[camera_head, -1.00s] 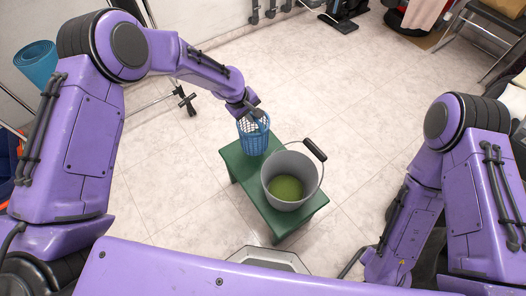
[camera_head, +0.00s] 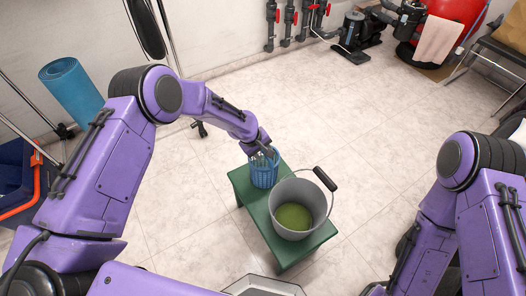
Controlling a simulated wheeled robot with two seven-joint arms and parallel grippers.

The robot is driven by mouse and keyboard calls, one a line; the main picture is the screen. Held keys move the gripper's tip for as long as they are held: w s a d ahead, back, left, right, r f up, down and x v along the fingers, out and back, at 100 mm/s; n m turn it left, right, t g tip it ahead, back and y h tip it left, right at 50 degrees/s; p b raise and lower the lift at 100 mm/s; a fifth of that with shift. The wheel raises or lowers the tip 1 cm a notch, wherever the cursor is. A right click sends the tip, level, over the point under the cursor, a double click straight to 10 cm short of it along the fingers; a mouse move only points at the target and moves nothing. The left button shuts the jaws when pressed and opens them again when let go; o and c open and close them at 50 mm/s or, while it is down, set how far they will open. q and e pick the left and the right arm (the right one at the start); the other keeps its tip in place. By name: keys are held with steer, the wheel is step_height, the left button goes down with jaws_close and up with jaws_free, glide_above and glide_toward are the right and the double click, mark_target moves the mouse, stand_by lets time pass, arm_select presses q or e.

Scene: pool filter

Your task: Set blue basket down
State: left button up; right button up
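The blue basket (camera_head: 264,173) stands upright at the far left end of a green bench (camera_head: 262,216). My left gripper (camera_head: 266,153) is at the basket's top rim, reaching in from above. Its fingers are small and partly hidden by the wrist, so I cannot tell whether they are closed on the rim or apart. A grey bucket (camera_head: 318,214) with green liquid inside stands on the bench to the right of the basket, its handle tipped to the right. My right gripper is out of view; only my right arm shows at the right.
The tiled floor around the bench is mostly clear. A rolled blue mat (camera_head: 72,88) stands at the left, near a dark blue bin (camera_head: 18,180). A black pump (camera_head: 358,32) and pipes with red valves (camera_head: 291,20) are along the back wall.

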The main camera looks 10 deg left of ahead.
arm_select(q)
steer(key=p+v, duration=0.1)
steer(key=v, duration=1.1)
steer(key=shift+r+p, duration=0.15)
steer(key=shift+p, duration=0.2)
steer(key=s+a+f+y, duration=0.2)
steer(key=s+a+f, duration=0.2)
steer(key=s+f, duration=1.05)
steer(key=s+a+m+y, duration=0.1)
steer(key=s+a, duration=0.4)
steer(key=s, duration=0.5)
steer(key=s+a+y, duration=0.3)
steer(key=s+a, duration=0.2)
steer(key=s, duration=0.5)
steer(key=shift+s+a+m+y, duration=0.2)
steer(key=shift+s+m+y, duration=0.1)
steer(key=shift+s+m, duration=0.1)
